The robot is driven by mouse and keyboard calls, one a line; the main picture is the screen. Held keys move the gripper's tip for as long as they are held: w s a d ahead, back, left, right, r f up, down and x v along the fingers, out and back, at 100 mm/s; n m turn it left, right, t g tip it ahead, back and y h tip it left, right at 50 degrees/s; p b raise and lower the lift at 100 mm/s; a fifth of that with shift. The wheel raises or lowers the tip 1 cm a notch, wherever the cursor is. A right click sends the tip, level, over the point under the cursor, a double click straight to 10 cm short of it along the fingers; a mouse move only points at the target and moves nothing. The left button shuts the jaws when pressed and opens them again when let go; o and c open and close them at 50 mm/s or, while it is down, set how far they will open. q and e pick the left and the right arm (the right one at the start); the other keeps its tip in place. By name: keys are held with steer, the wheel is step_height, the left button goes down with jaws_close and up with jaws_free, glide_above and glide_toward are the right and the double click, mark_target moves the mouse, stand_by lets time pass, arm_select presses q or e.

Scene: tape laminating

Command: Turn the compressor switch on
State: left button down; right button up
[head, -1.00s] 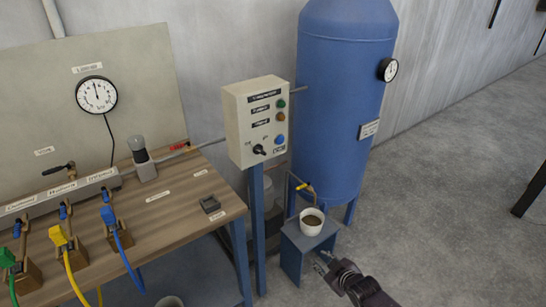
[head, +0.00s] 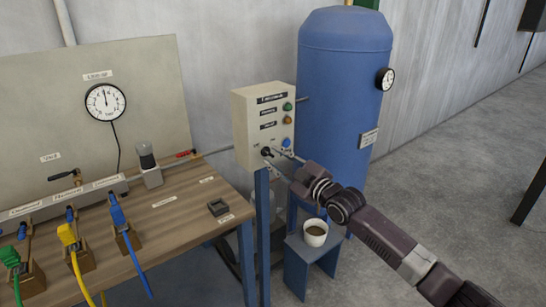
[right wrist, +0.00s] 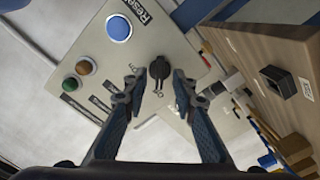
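The compressor control box (head: 243,128) is a beige box on a blue post. Its black rotary switch (head: 266,152) is low on the front face, below the lamps and beside a blue button. The switch also shows in the right wrist view (right wrist: 160,68), with its pointer toward the blue button (right wrist: 119,28) side hard to read. My right gripper (head: 278,157) is at the lower front of the box. In the right wrist view its fingers (right wrist: 157,84) are open, one on each side of the switch, with gaps visible. My left gripper is not in view.
A blue tank (head: 340,100) stands right of the box. A cup (head: 315,233) sits on a small blue stand below my right arm. The wooden workbench (head: 180,215) with hoses and a gauge (head: 105,102) is on the left. Open floor lies to the right.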

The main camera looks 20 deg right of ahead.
steer(key=shift+x, duration=0.9)
jaws_close()
steer(key=shift+f, duration=0.1)
